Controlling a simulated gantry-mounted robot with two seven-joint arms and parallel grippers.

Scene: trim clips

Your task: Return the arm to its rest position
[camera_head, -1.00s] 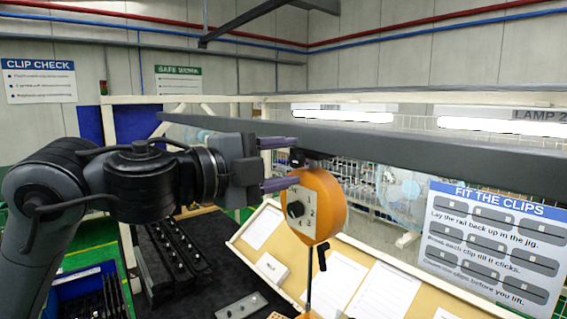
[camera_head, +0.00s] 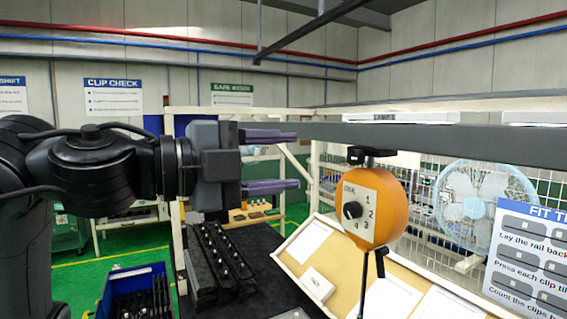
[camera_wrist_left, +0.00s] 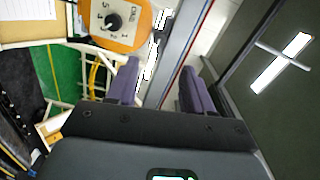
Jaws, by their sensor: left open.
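My left gripper (camera_head: 298,160) comes in from the left in the head view, with its two purple fingers spread apart and nothing between them. It points right, towards the end of a long dark grey beam. An orange dial unit (camera_head: 376,207) with a black knob hangs under the beam, to the right of the fingers and apart from them. In the left wrist view the open fingers (camera_wrist_left: 160,82) show with a gap between them, and the orange dial (camera_wrist_left: 117,22) is beyond them at upper left. My right gripper is not in view.
The dark grey beam (camera_head: 450,137) runs to the right edge. Below are a dark bench with black clip rails (camera_head: 218,255), a blue bin (camera_head: 137,292) and a tilted tan board (camera_head: 405,300).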

